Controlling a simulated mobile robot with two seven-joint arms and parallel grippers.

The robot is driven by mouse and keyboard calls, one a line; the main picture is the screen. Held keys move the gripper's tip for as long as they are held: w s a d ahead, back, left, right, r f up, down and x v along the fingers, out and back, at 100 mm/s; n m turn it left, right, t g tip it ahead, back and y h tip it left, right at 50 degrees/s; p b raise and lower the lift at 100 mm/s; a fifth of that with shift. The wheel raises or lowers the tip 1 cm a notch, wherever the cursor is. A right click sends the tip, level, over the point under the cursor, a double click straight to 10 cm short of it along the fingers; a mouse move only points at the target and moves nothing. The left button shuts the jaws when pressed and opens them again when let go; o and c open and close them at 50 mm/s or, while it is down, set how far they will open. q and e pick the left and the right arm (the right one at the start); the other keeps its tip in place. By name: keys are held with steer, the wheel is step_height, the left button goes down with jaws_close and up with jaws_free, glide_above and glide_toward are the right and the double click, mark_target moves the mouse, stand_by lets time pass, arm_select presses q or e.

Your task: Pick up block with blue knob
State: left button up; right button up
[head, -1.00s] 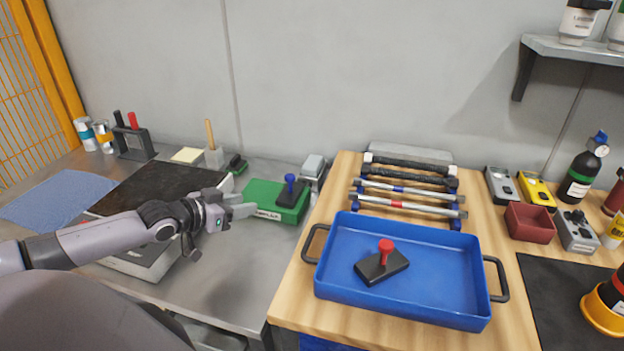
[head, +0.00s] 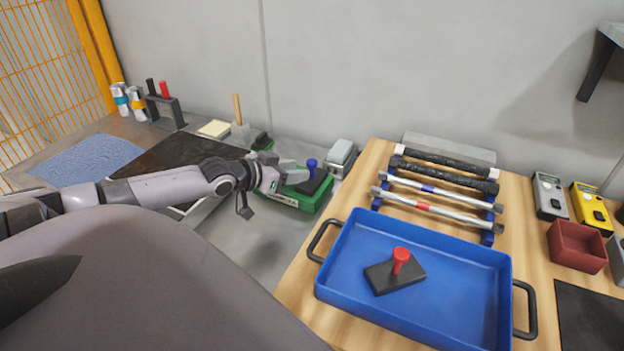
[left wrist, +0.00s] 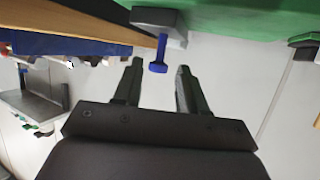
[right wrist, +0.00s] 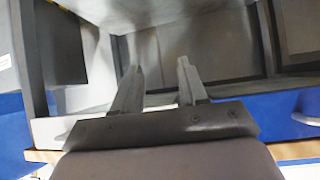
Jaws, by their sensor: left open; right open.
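The block with the blue knob (head: 312,168) is dark and sits on a green box (head: 304,198) on the grey bench. In the left wrist view its blue knob (left wrist: 159,55) shows between and just beyond the fingertips. My left gripper (head: 288,172) is open and empty, close to the left of the knob; contact cannot be told. It also shows in the left wrist view (left wrist: 160,68). My right gripper (right wrist: 158,68) is open and empty, in front of a grey compartment. It is not in the head view.
A blue tray (head: 334,280) with a red-knobbed block (head: 394,275) stands on the wooden table to the right. Several rods lie on a rack behind it. A grey device (head: 341,153) is right of the green box. A dark mat (head: 165,163) lies to the left.

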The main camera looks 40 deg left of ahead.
mark_target(303, 183)
arm_select(q)
steer(key=shift+f+b+x, duration=0.2)
steer(key=shift+b+x, duration=0.35)
steer(key=shift+x, duration=1.9)
jaws_close()
steer(key=shift+r, duration=0.1)
